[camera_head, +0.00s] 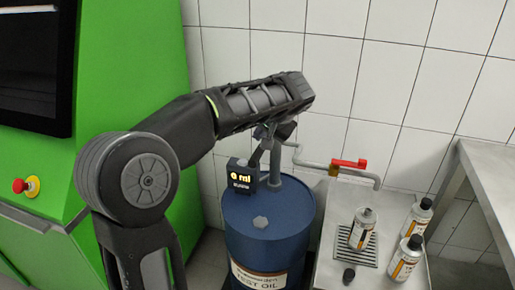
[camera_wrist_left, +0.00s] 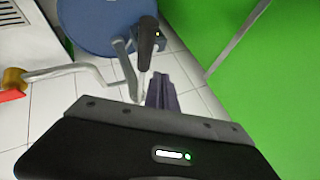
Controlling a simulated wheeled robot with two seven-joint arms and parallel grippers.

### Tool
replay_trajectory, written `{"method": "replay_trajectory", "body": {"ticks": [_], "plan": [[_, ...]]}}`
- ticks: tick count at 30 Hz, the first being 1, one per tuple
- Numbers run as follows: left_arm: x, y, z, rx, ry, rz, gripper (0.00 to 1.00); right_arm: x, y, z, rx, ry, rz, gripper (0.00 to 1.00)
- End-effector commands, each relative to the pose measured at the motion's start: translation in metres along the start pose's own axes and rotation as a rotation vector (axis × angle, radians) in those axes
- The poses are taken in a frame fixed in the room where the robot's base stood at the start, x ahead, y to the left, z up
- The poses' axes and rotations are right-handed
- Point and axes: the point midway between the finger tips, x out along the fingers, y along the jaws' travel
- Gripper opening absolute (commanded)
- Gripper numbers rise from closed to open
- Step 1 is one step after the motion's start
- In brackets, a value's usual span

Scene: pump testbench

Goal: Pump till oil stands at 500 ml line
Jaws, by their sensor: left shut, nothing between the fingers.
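A blue drum (camera_head: 265,225) marked TEST OIL stands at the centre, with a hand pump on top. A black display (camera_head: 243,178) on the pump reads "0 ml". The pump's outlet pipe (camera_head: 310,163) runs right past a red valve handle (camera_head: 348,163). An uncapped bottle (camera_head: 362,229) stands on a grate below the pipe's end; its oil level cannot be read. My left gripper (camera_head: 272,133) is shut and empty by the pump's top. In the left wrist view its fingers (camera_wrist_left: 160,92) lie just beside the dark pump handle (camera_wrist_left: 147,42). My right gripper is not in view.
Two capped bottles (camera_head: 418,216) (camera_head: 405,259) stand right of the grate (camera_head: 370,250) on the grey bench (camera_head: 330,230). A loose black cap (camera_head: 348,275) lies in front. A green cabinet (camera_head: 130,80) with a red button (camera_head: 18,186) is at left; a metal table (camera_head: 490,165) at right.

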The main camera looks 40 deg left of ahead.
Motion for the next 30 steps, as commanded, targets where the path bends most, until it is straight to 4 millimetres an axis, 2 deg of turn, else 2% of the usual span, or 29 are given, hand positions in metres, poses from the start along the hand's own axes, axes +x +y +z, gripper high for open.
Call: {"method": "replay_trajectory", "body": {"ticks": [1,9,30], "plan": [[-0.007,-0.005,-0.005,-0.001,0.000,0.000,0.00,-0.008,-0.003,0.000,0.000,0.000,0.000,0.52],[-0.023,-0.017,-0.017,0.001,-0.001,0.000,0.00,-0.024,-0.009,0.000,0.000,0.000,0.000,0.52],[-0.024,-0.018,-0.017,0.001,0.000,0.000,0.00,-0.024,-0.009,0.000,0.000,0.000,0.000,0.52]]}}
